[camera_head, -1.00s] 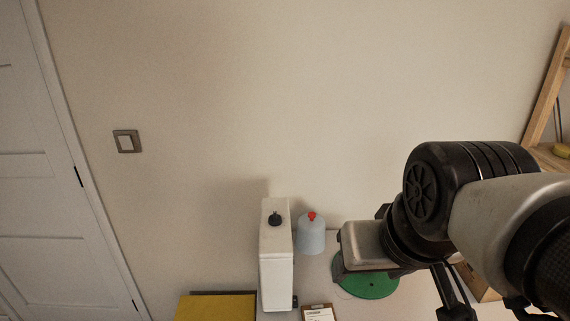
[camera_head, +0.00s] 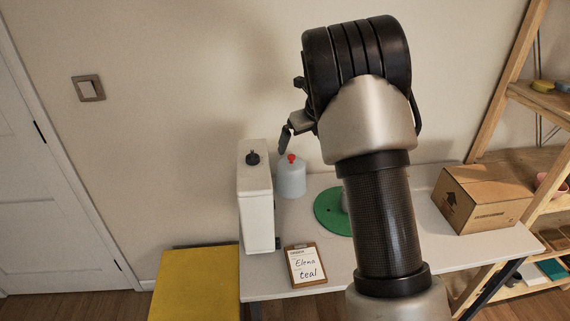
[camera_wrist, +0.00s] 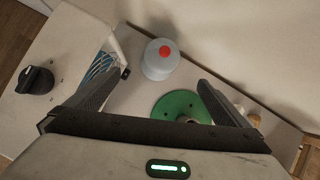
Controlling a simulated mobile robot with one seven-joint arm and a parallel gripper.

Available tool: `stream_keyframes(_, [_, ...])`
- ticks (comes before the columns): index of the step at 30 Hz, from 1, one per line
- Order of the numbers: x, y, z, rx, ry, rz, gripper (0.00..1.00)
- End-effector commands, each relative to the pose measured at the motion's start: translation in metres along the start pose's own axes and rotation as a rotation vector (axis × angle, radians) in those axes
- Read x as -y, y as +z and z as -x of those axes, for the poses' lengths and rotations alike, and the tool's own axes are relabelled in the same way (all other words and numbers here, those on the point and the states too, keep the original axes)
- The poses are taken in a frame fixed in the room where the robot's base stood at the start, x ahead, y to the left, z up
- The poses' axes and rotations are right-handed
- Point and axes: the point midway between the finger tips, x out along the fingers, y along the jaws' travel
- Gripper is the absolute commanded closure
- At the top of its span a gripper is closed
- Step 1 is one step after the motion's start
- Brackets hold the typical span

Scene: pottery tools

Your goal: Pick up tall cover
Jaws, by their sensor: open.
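A pale blue-grey, bell-shaped cover with a red knob (camera_head: 291,177) stands upright on the table, beside the tall white box. It looks like the tall cover. In the wrist view the same cover (camera_wrist: 160,62) shows from above, near the gap between the fingertips and beyond them. My gripper (camera_wrist: 161,78) is open, with nothing between its fingers. In the head view only one finger shows, above the cover; the rest is hidden behind my arm.
The tall white box with a black knob (camera_head: 256,205) stands close left of the cover. A green disc (camera_head: 327,212) lies to its right, partly hidden by my arm. A clipboard (camera_head: 305,266) lies in front. A cardboard box (camera_head: 482,197) sits at the table's right.

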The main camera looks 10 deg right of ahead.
Motion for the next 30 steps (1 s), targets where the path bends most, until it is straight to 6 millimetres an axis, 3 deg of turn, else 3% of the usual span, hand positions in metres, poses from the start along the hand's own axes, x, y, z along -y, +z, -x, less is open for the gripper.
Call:
stream_keyframes(1, [0.003,-0.001,-0.020,-0.004,-0.007,-0.063,0.00])
stream_keyframes(6, [0.007,0.000,-0.046,-0.003,-0.019,-0.176,0.00])
stream_keyframes(21, [0.008,-0.002,-0.144,-0.004,-0.018,-0.181,0.00])
stream_keyframes(30, [0.008,-0.002,-0.169,-0.003,-0.018,-0.181,0.00])
